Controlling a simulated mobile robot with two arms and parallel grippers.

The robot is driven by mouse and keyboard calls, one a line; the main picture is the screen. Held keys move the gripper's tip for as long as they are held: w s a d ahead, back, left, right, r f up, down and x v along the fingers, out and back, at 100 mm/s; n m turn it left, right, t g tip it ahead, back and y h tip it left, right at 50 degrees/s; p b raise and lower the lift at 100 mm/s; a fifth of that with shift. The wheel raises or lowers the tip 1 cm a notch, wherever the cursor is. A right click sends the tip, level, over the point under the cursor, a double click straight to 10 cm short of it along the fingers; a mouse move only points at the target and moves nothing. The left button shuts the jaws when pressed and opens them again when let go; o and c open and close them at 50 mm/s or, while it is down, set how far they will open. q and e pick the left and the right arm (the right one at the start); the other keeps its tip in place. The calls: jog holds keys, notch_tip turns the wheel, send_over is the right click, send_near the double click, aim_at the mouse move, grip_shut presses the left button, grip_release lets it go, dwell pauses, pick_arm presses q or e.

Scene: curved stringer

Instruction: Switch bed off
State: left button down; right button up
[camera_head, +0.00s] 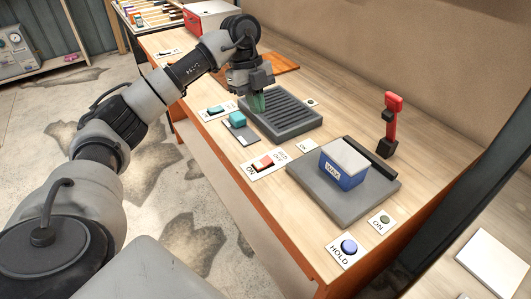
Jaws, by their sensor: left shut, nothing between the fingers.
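A red rocker switch (263,162) sits on a white label plate near the front edge of the wooden bench. The plate has "ON" at its left end and small text at its right end that seems to read "BED OFF". Which way the rocker is tipped is too small to tell. My left gripper (258,104) is shut and empty, pointing down over the left part of a grey ridged plate (287,122). It is behind the red switch and apart from it. My right gripper is not in view.
A teal block (237,118) on a dark pad and a teal switch (215,111) are near my left gripper. A grey slab (318,197) carries a blue wax box (343,168).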

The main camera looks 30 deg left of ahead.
aim_at(268, 161)
pick_arm(q)
jog(key=x, duration=0.6)
jog(key=p+x, duration=0.1)
jog(key=x, duration=0.5)
jog(key=shift+w+a+f, duration=0.15)
jog(key=shift+f, duration=0.2)
jog(key=shift+w+f, duration=0.1)
jog(key=shift+f, duration=0.65)
jog(key=shift+w+f, duration=0.1)
jog(key=shift+f, duration=0.15)
